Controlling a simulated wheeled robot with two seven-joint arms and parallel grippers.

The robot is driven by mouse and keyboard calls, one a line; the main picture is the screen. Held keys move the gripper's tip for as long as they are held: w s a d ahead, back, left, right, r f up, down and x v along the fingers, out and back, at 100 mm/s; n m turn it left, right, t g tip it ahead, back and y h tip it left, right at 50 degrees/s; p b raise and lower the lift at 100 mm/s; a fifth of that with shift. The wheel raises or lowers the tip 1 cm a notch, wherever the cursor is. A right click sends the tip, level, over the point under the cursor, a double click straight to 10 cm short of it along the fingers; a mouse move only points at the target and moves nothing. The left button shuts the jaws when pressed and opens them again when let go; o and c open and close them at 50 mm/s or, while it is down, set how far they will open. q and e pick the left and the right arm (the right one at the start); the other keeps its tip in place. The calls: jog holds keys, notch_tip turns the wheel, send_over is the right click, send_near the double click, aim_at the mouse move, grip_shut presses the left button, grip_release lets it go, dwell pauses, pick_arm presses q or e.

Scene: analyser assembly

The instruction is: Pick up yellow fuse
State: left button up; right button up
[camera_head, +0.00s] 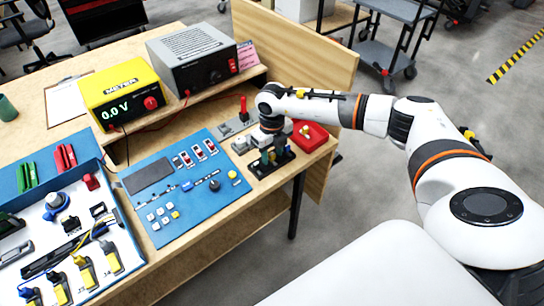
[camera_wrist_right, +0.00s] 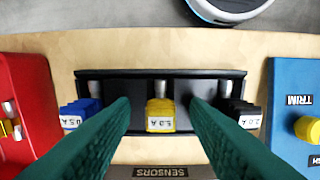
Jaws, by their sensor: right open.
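The yellow fuse (camera_wrist_right: 160,115) stands in the middle of a black holder (camera_wrist_right: 205,91) in the right wrist view, its white label facing the camera. A blue fuse (camera_wrist_right: 77,114) is on its left and a black fuse (camera_wrist_right: 243,113) on its right. My right gripper (camera_wrist_right: 160,102) is open. Its green fingers appear on either side of the yellow fuse, with visible gaps between. In the head view my right gripper (camera_head: 268,155) points down over the holder (camera_head: 259,170) and hides much of it. My left gripper is not in view.
A red tray (camera_head: 314,142) lies right of the holder. A blue control panel (camera_head: 158,181) is to its left. A yellow meter (camera_head: 122,92) and a grey power supply (camera_head: 192,56) stand behind. The table's front edge is close to the holder.

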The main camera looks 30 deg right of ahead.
aim_at(272, 154)
grip_shut()
jog(key=shift+r, duration=0.15)
notch_tip(272, 154, up, 10)
jog(key=b, duration=0.1)
dwell(0.5)
dwell(0.5)
